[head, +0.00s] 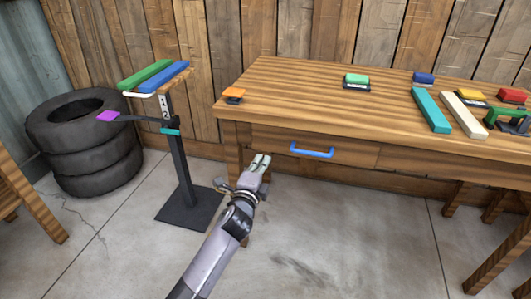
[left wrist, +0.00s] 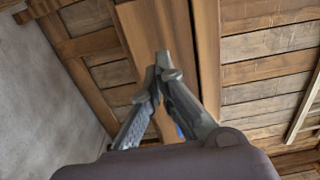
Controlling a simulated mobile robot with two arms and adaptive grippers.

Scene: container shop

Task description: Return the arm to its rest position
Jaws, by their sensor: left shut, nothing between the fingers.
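My left gripper (head: 260,161) is in front of the wooden table, below and a little left of the blue drawer handle (head: 311,150). Its fingers are shut together with nothing between them, apart from the handle. In the left wrist view the closed fingers (left wrist: 160,66) point at the wooden underside and front of the table. A small bit of blue shows behind the fingers there. The drawer front (head: 280,143) looks flush with the table. My right gripper is in neither view.
The wooden table (head: 300,100) carries coloured blocks, including a teal bar (head: 430,109) and an orange piece (head: 234,94). A black stand (head: 180,165) with green and blue bars is at left. Stacked tyres (head: 85,145) stand behind it. The concrete floor (head: 330,240) is clear.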

